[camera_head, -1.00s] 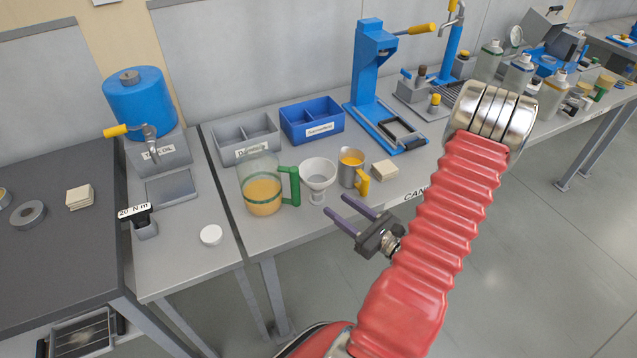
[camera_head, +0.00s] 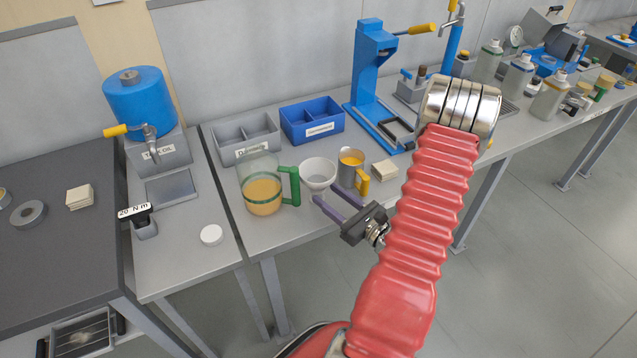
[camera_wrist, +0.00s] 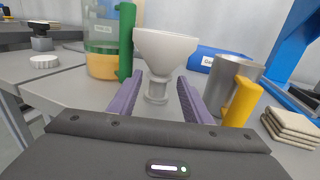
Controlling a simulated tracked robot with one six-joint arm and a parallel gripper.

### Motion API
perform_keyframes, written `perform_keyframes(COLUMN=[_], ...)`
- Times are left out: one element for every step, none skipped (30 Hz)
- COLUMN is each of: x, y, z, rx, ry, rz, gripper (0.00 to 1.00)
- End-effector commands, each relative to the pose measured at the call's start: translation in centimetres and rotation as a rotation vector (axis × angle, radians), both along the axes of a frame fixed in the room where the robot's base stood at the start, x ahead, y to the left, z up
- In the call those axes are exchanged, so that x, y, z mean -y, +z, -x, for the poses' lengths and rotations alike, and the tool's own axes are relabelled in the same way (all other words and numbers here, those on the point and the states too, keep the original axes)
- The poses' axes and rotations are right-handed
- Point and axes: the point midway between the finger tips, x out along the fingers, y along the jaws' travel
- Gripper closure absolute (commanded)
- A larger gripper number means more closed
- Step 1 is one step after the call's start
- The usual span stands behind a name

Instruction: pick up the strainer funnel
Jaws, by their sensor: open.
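The strainer funnel (camera_head: 318,173) is a white bowl with a short, narrower grey stem. It stands upright on the grey bench between the green-handled jug and the metal mug. In the wrist view the funnel (camera_wrist: 166,52) is straight ahead, with its stem in line with the gap between my fingers. My gripper (camera_head: 335,207) is open, its two purple fingers pointing at the funnel from the bench's front side. The fingers (camera_wrist: 157,97) flank the stem low down in the wrist view; I see no contact. In the head view the fingers partly hide the stem.
The clear jug (camera_head: 262,190) with orange liquid stands close on the funnel's left. The metal mug (camera_head: 351,166) with a yellow handle stands close on its right. Beige pads (camera_head: 385,171) lie further right. Grey (camera_head: 246,138) and blue (camera_head: 312,120) bins stand behind.

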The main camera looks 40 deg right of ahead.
Motion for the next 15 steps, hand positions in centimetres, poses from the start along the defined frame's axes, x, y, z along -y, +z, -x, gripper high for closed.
perform_keyframes(x=[-0.1, -0.1, -0.2, -0.1, -0.1, -0.1, -0.1, -0.1, -0.1, -0.1, -0.1, -0.1, 0.0, 0.0, 0.0], y=[0.0, 0.0, 0.0, 0.0, 0.0, 0.0, 0.0, 0.0, 0.0, 0.0, 0.0, 0.0, 0.0, 0.0, 0.0], z=[-0.6, -1.0, -1.5, -1.8, -2.1, -2.4, -2.6, -2.8, -3.0, -3.1, -3.1, -3.1, -3.1, -3.1, -3.1], rx=[0.000, 0.000, 0.000, 0.000, 0.000, 0.000, 0.000, 0.000, 0.000, 0.000, 0.000, 0.000, 0.000, 0.000, 0.000], ry=[0.004, 0.003, 0.004, 0.004, 0.003, 0.003, 0.003, 0.002, 0.001, 0.000, 0.000, 0.000, -0.001, -0.001, -0.001], rz=[0.001, 0.001, 0.001, 0.001, 0.001, 0.001, 0.000, 0.000, 0.000, 0.000, 0.000, 0.000, 0.000, -0.001, 0.000], gripper=[0.55, 0.55, 0.55, 0.55, 0.55, 0.55, 0.55, 0.55, 0.55, 0.55, 0.55, 0.55, 0.55, 0.55, 0.55])
